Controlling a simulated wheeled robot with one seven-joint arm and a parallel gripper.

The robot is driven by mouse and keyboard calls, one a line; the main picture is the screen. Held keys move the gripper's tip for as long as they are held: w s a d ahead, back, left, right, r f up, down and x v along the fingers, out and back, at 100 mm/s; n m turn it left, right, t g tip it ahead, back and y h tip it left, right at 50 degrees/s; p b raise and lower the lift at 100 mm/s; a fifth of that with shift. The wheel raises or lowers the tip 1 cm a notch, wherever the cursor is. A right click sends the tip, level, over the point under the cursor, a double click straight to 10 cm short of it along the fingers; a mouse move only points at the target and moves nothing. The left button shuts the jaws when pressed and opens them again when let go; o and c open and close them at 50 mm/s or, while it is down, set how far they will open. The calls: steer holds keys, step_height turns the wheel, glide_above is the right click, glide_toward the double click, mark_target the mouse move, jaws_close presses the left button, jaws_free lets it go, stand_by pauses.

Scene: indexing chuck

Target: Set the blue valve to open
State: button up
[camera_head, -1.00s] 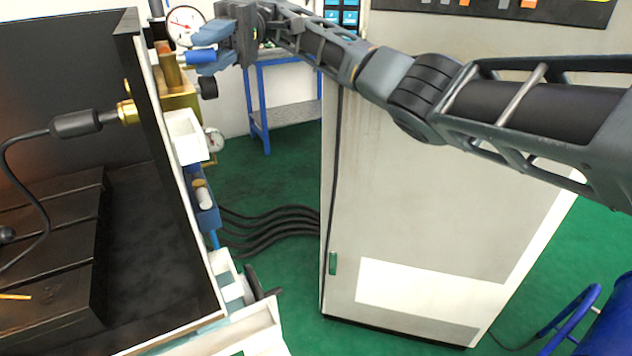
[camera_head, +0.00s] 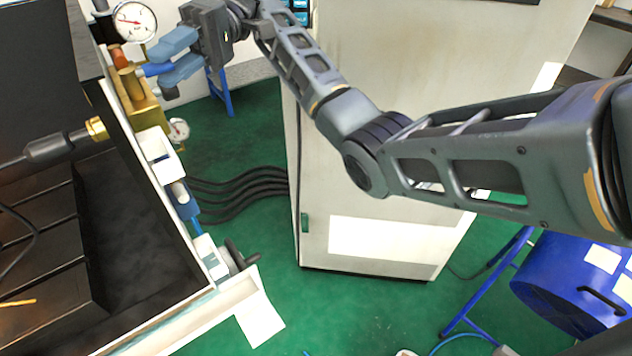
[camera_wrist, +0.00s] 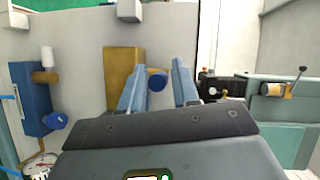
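The blue valve handle (camera_head: 157,69) sticks out from a brass valve block (camera_head: 141,103) on the machine's side panel. In the wrist view the round blue knob (camera_wrist: 157,80) shows between my two fingers, in front of the brass block (camera_wrist: 122,66). My gripper (camera_head: 165,60) is open, its blue fingers pointing at the panel, one on each side of the handle. In the wrist view a gap shows between my gripper's fingertips (camera_wrist: 158,70) and the knob. I cannot tell whether a finger touches it or which setting it has.
A pressure gauge (camera_head: 135,21) stands just above the valve, and a smaller gauge (camera_head: 178,130) is below. A blue unit (camera_head: 183,201) sits lower on the panel. A grey cabinet (camera_head: 375,160) stands to the right. Green floor lies between.

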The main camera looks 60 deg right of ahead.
steer(key=shift+s+a+m+t+p, duration=0.25)
steer(key=shift+s+m+t+p, duration=0.15)
steer(key=shift+m+t+p, duration=0.45)
steer(key=shift+s+a+m+t+p, duration=0.2)
steer(key=shift+s+m+t+p, duration=0.3)
steer(key=shift+t, duration=0.65)
steer(key=s+a+m+t+h, duration=0.3)
steer(key=a+m+t+h, duration=0.2)
steer(key=m+t+h, duration=0.6)
steer(key=s+d+t+y+b, duration=0.1)
steer(key=s+d+t+y, duration=0.15)
steer(key=s, duration=0.35)
steer(key=s+f+n+h, duration=0.2)
steer(key=s+f+h, duration=0.5)
steer(key=s+f, duration=0.8)
steer(key=shift+s+d+f+h, duration=0.25)
steer(key=shift+d+f+h, duration=0.15)
steer(key=shift+f, duration=0.85)
steer(key=shift+o, duration=0.2)
